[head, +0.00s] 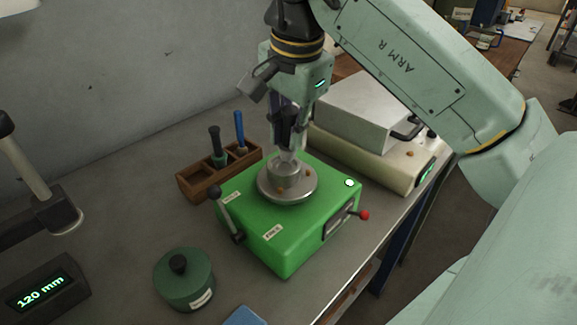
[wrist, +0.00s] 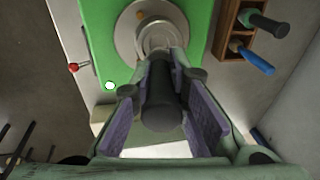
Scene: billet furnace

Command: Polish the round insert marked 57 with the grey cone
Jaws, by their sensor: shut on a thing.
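My gripper (head: 289,138) points down over the green machine (head: 295,262) and is shut on a tool with a dark handle, which shows between the purple pads in the wrist view (wrist: 161,98). A light grey tip, seemingly the grey cone (head: 288,157), sticks out below my fingers. It reaches the top of a round metal insert (head: 285,177) on the machine's round plate (head: 302,196). I cannot tell whether the cone touches the insert or sits inside it. No number on the insert can be read.
A wooden rack (head: 195,187) with a green-handled and a blue-handled tool stands at the left behind the machine. A lever (head: 225,212) rises at its left corner, a red knob (head: 364,215) at its right. A green lidded pot (head: 185,283) stands front left. A white box (head: 365,108) stands behind right.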

